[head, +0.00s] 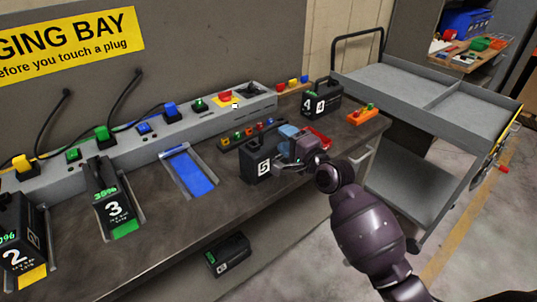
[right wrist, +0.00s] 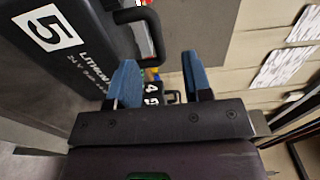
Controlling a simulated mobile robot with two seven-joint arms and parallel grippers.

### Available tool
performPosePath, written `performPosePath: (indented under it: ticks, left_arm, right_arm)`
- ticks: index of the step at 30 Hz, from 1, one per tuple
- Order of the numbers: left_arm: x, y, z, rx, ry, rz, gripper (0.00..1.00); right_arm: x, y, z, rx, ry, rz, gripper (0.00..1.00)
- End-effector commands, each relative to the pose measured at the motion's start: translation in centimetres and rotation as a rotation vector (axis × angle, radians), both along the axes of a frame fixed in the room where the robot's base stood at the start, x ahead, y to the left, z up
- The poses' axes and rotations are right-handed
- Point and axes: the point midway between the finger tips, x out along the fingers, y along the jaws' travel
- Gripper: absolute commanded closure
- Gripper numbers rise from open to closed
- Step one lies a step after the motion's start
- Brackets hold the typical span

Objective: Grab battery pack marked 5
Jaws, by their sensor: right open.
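The battery pack marked 5 (head: 257,167) is a black block with a white number label, on the workbench right of the blue slot. In the right wrist view the pack (right wrist: 50,50) fills the left side, with its label near the top. Its dark looped handle (right wrist: 155,40) shows just beyond the finger tips; I cannot tell whether it lies between them. My right gripper (head: 284,150) is at the pack's right side, open, with its blue fingers apart in the right wrist view (right wrist: 162,80). My left gripper is out of view.
Packs 2 (head: 17,235) and 3 (head: 113,207) stand at left; pack 4 (head: 320,101) stands behind at right. An empty blue slot (head: 190,172) lies left of pack 5. Another black pack (head: 228,256) is below the bench edge. A grey cart (head: 400,80) stands right.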

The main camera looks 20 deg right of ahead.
Motion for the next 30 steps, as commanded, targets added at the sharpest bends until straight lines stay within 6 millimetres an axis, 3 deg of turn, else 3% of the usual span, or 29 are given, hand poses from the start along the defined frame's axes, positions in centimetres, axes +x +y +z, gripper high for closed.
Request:
performPosePath:
  ticks: [8, 18, 27, 30]
  left_arm:
    - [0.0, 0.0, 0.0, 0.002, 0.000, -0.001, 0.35]
    - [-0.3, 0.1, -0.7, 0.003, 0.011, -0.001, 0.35]
    - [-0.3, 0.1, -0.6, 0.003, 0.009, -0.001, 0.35]
    - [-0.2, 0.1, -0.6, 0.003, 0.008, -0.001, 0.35]
  right_arm:
    - [1.8, 0.7, -0.2, -0.001, 0.001, 0.001, 0.54]
    - [5.6, 2.1, -0.6, -0.002, 0.000, 0.000, 0.54]
    - [6.0, 2.2, -0.5, -0.002, 0.000, -0.001, 0.54]
    - [6.0, 2.2, -0.5, -0.002, 0.000, -0.001, 0.67]
